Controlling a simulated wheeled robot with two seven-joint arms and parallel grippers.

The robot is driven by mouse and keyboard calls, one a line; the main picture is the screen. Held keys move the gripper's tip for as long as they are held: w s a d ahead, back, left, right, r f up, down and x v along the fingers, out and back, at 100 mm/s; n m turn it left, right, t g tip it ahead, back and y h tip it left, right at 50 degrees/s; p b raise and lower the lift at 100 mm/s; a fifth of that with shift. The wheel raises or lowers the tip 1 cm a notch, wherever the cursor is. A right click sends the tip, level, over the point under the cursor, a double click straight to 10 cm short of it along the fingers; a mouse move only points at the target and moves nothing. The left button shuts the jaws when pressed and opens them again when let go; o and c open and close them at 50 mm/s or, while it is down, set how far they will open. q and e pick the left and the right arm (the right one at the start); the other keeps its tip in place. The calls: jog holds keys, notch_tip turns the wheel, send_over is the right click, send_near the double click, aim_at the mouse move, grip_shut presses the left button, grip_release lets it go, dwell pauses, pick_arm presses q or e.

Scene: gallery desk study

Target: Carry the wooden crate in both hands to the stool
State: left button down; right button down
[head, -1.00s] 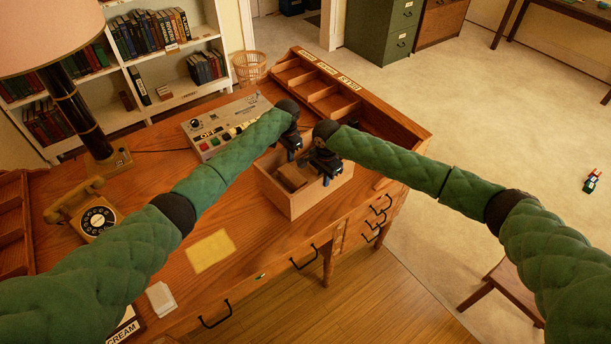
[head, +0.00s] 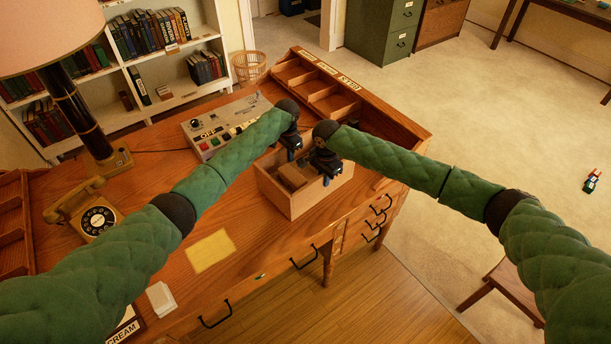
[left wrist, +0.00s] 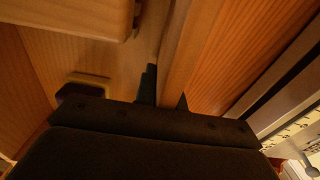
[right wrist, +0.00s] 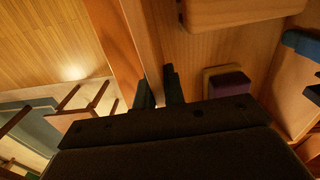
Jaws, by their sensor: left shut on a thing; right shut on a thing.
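The wooden crate (head: 310,201) is at the desk's front edge, between my two hands; I cannot tell whether its base touches the desktop. A brown block (head: 292,177) lies inside it. My left gripper (head: 294,157) is shut on the crate's far left wall; the left wrist view shows this wall (left wrist: 182,45) between the fingers. My right gripper (head: 328,177) is shut on the right wall, which shows between the fingers in the right wrist view (right wrist: 143,40). A brown wooden seat, likely the stool (head: 514,290), stands on the floor at lower right, partly hidden by my right arm.
The desk (head: 150,230) holds a control panel (head: 220,125), a telephone (head: 90,212), a lamp (head: 85,120) and a pigeonhole rack (head: 325,95) behind the crate. A small toy (head: 592,180) lies on the pale carpet. The floor right of the desk is mostly open.

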pick_arm(q)
jog(key=shift+w+r, duration=0.15)
jog(key=shift+r, duration=0.1)
pick_arm(e)
jog(key=shift+r, duration=0.2)
dwell(0.3)
